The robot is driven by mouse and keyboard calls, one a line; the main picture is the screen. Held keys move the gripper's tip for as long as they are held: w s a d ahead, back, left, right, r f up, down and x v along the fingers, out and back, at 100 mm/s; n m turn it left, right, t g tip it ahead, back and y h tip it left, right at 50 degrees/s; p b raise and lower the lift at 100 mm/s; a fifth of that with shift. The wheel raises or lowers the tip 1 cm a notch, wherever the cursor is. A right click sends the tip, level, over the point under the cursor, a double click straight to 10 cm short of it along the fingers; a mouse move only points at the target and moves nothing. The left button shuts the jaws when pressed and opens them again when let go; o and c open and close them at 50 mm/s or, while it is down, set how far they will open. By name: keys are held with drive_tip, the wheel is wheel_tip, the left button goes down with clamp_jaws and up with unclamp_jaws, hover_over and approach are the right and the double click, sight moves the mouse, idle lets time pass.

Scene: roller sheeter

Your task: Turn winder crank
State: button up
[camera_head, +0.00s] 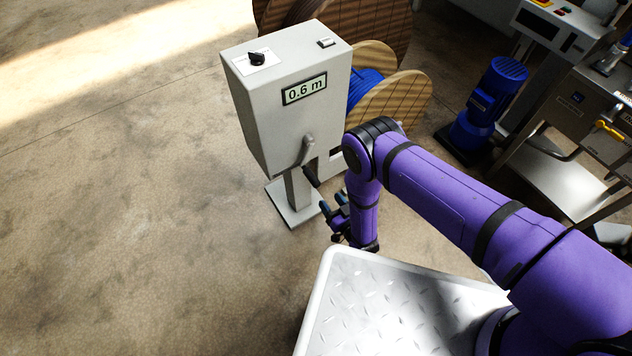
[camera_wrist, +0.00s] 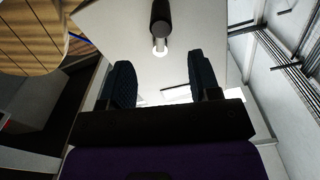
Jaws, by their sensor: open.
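The winder (camera_head: 285,105) is a light grey box on a post, with a black knob on top and a display reading 0.6 m. Its crank (camera_head: 308,150) is a grey arm low on the front face, with a dark handle (camera_head: 311,176) at its lower end. In the wrist view the dark handle (camera_wrist: 161,18) stands out from the grey face, above and between my fingers. My gripper (camera_head: 334,208) is below the handle in the head view. In the wrist view my gripper (camera_wrist: 163,82) is open, with nothing between its fingers; the handle appears beyond the fingertips.
Wooden cable spools (camera_head: 400,103), one with blue cable, stand behind the winder. A blue motor (camera_head: 490,103) and a metal machine (camera_head: 580,120) are at the right. The concrete floor (camera_head: 120,220) to the left is clear.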

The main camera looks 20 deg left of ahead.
sight(314, 181)
drive_tip(key=x, duration=1)
drive_tip(key=shift+a+f, duration=0.15)
drive_tip(key=shift+c, duration=0.5)
drive_tip(key=shift+s, duration=0.1)
clamp_jaws()
